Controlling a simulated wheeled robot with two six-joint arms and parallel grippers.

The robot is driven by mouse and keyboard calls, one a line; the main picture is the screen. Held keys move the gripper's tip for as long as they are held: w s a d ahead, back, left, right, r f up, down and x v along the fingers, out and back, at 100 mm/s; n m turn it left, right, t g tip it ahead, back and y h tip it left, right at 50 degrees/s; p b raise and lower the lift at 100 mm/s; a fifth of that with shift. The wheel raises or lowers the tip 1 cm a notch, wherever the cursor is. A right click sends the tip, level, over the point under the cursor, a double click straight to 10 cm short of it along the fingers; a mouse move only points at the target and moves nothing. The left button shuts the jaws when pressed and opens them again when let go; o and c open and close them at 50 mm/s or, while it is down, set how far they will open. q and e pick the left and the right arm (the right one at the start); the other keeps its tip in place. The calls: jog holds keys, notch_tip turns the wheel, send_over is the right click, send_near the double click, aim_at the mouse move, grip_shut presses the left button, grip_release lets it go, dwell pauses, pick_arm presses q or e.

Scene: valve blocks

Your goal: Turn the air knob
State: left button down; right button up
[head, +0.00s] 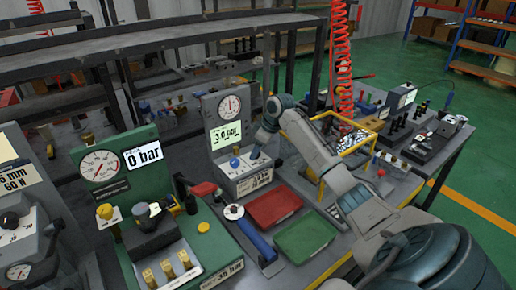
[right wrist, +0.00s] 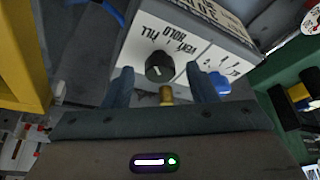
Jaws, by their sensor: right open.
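A grey valve block (head: 238,180) stands at mid-table with a round gauge and a green display reading 3.0 bar. Its sloped white panel carries a blue knob (head: 234,162) and a black knob (right wrist: 158,67). The black knob has FILL, HOLD and what looks like VENT printed around it. No label reading "air" can be made out. My right gripper (head: 259,146) is at this panel, with its open fingers on either side of the black knob in the right wrist view; contact cannot be told. The blue knob also shows there (right wrist: 219,82), just right of the right finger. My left gripper is not in view.
A green block (head: 120,165) reading 0 bar stands to the left, with a red-handled part (head: 203,189) between. A red tray (head: 273,206) and a green tray (head: 305,236) lie in front. A yellow frame (head: 345,150) stands right, under a red coiled hose (head: 340,60).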

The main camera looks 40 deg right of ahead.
jog(key=shift+c, duration=0.2)
jog(key=c, duration=0.9)
jog(key=shift+r+m+p, duration=0.25)
jog(key=shift+m+p, duration=0.05)
jog(key=shift+p, duration=0.45)
jog(key=shift+c, duration=0.2)
jog(key=m+p, duration=0.1)
jog(key=p, duration=0.1)
jog(key=m+h+p, duration=0.1)
jog(key=p, duration=0.1)
jog(key=shift+a+r+m+p, duration=0.15)
jog(key=shift+r+m+p, duration=0.05)
jog(key=shift+m+p, duration=0.2)
jog(key=m+h+p, duration=0.1)
jog(key=p, duration=0.1)
jog(key=m+p, duration=0.2)
jog(key=p, duration=0.1)
jog(key=shift+a+f+m+t+h, duration=0.1)
jog(key=shift+m+t+h, duration=0.2)
jog(key=shift+h, duration=0.1)
jog(key=shift+m+p, duration=0.6)
jog(key=shift+p, duration=0.15)
jog(key=shift+f+m+h+p, duration=0.2)
jog(key=shift+m+h+p, duration=0.1)
jog(key=shift+m+p, duration=0.15)
